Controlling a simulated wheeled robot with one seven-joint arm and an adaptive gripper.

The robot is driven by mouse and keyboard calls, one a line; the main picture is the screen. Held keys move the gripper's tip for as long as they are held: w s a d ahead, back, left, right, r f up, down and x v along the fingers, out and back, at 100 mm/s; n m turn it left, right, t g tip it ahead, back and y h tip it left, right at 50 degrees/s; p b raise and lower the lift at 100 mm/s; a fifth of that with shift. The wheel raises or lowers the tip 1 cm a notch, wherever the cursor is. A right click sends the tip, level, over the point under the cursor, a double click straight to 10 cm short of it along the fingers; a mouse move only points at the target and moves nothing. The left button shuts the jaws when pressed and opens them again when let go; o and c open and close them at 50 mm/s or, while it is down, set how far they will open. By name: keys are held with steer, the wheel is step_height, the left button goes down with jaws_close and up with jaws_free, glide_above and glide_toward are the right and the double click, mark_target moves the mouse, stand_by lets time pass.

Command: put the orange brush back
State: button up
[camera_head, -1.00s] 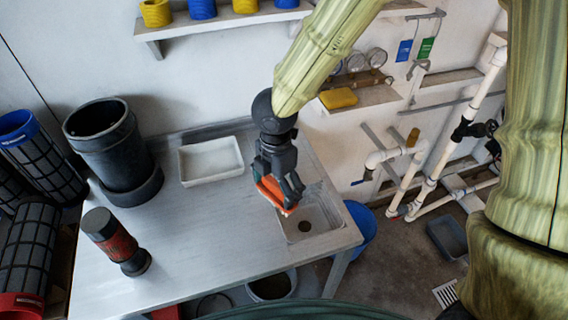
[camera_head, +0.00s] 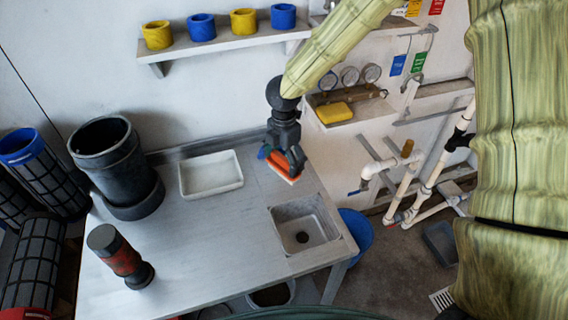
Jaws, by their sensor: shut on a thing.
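The orange brush (camera_head: 283,168) is held in my gripper (camera_head: 285,163), whose dark fingers are shut on it. The brush is tilted, with its orange side facing the front. It is over the back right part of the metal table (camera_head: 215,233), behind the sink (camera_head: 304,224); I cannot tell whether it touches the surface. A blue-green piece (camera_head: 264,151) shows at the left of my gripper; what it belongs to is unclear.
A white tray (camera_head: 211,174) lies left of my gripper. A black cylinder (camera_head: 115,165) and a red-black cylinder (camera_head: 120,256) stand on the left. A wall shelf (camera_head: 225,44) holds yellow and blue rings. A yellow block (camera_head: 334,112) sits on another shelf. The table's middle is clear.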

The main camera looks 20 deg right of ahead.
mark_target(284, 166)
steer(key=shift+w+f+p, duration=0.15)
steer(key=shift+f+p, duration=0.3)
steer(key=shift+f, duration=1.3)
steer(key=shift+f, duration=0.15)
steer(key=o, duration=0.9)
step_height(284, 166, up, 12)
steer(key=shift+r+b, duration=0.15)
steer(key=shift+b, duration=0.5)
